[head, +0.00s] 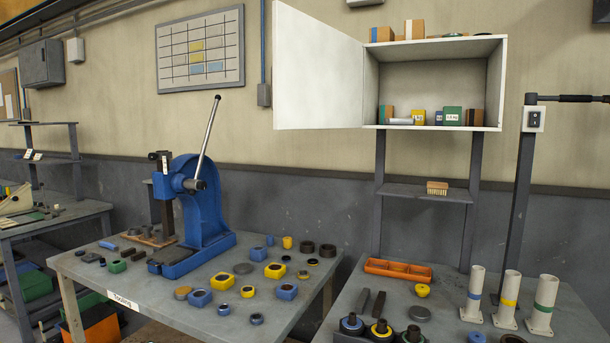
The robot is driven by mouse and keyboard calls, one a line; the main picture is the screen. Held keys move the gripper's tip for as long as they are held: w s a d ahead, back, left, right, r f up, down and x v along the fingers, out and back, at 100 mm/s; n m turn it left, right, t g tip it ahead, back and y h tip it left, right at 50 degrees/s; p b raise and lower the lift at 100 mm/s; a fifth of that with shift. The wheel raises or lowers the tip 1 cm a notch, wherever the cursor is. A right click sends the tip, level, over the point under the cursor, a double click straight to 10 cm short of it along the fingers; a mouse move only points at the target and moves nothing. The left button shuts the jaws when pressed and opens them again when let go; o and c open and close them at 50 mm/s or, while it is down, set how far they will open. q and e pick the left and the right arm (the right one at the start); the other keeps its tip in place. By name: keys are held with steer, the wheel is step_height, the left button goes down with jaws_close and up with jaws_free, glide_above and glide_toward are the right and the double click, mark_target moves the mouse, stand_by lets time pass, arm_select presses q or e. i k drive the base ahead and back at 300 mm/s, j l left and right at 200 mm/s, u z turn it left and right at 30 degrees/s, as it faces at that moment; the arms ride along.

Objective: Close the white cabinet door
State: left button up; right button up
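The white cabinet (435,82) is mounted high on the wall at the upper right of the head view. Its white door (318,72) is hinged on the cabinet's left side and stands wide open, swung out to the left. The open inside shows several small boxes and bottles (450,116) on its floor. Neither of my grippers shows in the head view, so nothing of mine is seen touching the door.
More boxes (414,29) stand on the cabinet's top.

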mark_target(318, 70)
steer(key=i+j+z, duration=0.1)
steer(key=z, duration=0.65)
steer(key=j+z, duration=0.7)
steer(key=j, duration=0.2)
steer(key=j+z, duration=0.3)
steer(key=j, duration=0.65)
steer(key=k+j, duration=0.1)
steer(key=j, duration=0.9)
steer(key=k+j+z, duration=0.1)
steer(key=j, duration=0.35)
steer(key=k+j, duration=0.1)
steer(key=j, duration=0.4)
